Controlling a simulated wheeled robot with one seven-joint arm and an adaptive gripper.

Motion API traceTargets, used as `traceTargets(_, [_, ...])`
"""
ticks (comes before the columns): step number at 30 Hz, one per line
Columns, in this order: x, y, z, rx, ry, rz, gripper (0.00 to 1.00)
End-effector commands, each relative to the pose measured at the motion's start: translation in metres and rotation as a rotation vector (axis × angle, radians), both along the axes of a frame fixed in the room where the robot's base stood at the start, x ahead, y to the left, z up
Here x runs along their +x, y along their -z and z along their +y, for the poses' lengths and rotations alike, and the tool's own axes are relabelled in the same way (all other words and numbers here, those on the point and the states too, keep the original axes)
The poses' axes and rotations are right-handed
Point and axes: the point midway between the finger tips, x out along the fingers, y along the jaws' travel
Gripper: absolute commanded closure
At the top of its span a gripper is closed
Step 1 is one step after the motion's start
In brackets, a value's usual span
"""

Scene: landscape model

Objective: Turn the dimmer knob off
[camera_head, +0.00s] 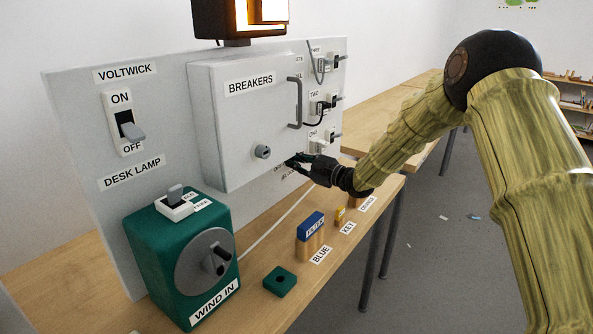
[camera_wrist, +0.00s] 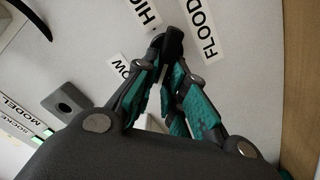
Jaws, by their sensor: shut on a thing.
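The dimmer knob (camera_wrist: 173,42) is a small dark knob on the pale grey panel, between labels reading HIGH, FLOOD and a partly hidden one ending in OW in the wrist view. My gripper (camera_wrist: 168,48) has its teal-padded fingers brought together at the tips around the knob. In the head view my gripper (camera_head: 291,163) reaches the panel just below the breaker box, and its fingers hide the knob there. I cannot tell which way the knob points.
The BREAKERS box (camera_head: 228,125), with a handle (camera_head: 295,103), juts out left of and above my gripper. Plugs and sockets (camera_head: 325,104) line the panel's right. A green WIND IN box (camera_head: 183,265), a blue-topped FILTER block (camera_head: 311,228) and a green holed block (camera_head: 280,281) stand on the wooden table.

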Motion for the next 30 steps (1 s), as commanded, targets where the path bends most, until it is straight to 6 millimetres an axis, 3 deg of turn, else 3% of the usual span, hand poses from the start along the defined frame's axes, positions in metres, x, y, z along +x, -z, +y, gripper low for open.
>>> traceTargets(18, [-0.006,0.014,0.006,-0.330,-0.003,-0.461,1.00])
traceTargets(30, [-0.008,0.019,0.007,-0.455,-0.005,-0.631,1.00])
